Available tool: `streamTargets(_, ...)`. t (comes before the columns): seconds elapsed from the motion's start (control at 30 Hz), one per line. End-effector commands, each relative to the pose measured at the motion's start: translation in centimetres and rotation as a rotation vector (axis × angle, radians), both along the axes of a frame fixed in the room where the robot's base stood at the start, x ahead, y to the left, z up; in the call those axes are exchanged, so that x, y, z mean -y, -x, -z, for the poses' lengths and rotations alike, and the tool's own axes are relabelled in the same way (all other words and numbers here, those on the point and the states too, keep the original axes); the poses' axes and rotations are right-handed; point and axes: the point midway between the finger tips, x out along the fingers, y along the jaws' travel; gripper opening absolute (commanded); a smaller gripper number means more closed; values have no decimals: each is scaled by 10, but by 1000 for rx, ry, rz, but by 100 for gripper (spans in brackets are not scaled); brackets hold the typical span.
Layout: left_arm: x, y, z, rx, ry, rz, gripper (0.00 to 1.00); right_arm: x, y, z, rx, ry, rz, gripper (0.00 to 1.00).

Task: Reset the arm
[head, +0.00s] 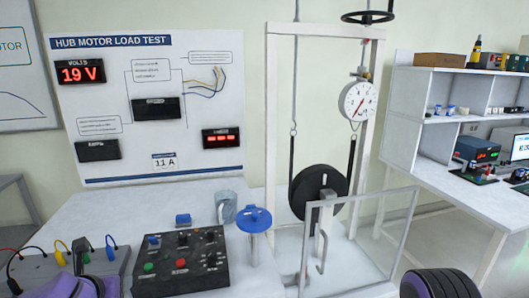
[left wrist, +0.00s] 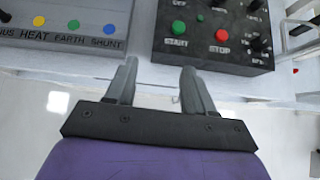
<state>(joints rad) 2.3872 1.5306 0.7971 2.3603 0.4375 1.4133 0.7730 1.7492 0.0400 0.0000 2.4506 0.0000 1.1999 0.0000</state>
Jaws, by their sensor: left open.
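My left gripper (left wrist: 158,68) is open and empty in the left wrist view. Its two grey fingers stand apart, with bare space between them. In that view the fingertips are near the front edge of the bench, below the gap between the black control box (left wrist: 215,38) and the grey terminal box (left wrist: 70,22). No contact with either box shows. My right gripper is in neither view.
The bench carries the control box (head: 180,262), a blue-topped post (head: 254,220), a grey mug (head: 226,208) and a white frame with a black wheel (head: 318,190) and dial gauge (head: 358,101). A meter board (head: 150,105) stands behind. A ribbed black object (head: 440,284) shows at bottom right.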

Motion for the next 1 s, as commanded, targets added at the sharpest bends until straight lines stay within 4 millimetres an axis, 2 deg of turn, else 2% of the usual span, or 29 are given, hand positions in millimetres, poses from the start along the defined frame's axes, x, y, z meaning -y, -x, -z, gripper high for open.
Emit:
streamTargets(0.13,1,-4,-5,12,-106,92,53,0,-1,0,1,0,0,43)
streamTargets(0.27,10,-6,5,-6,-258,222,53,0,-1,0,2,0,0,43)
streamTargets(0.47,43,0,49,-105,-541,497,53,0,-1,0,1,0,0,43)
streamTargets(0.67,75,27,117,-251,-833,837,53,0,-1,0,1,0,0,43)
streamTargets(0.77,87,56,162,-347,-994,1064,53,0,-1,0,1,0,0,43)
streamTargets(0.83,92,87,200,-429,-1118,1267,53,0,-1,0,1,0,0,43)
streamTargets(0.9,90,126,238,-519,-1243,1502,53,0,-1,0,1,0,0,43)
streamTargets(1.0,75,185,278,-633,-1386,1830,53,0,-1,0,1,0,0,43)
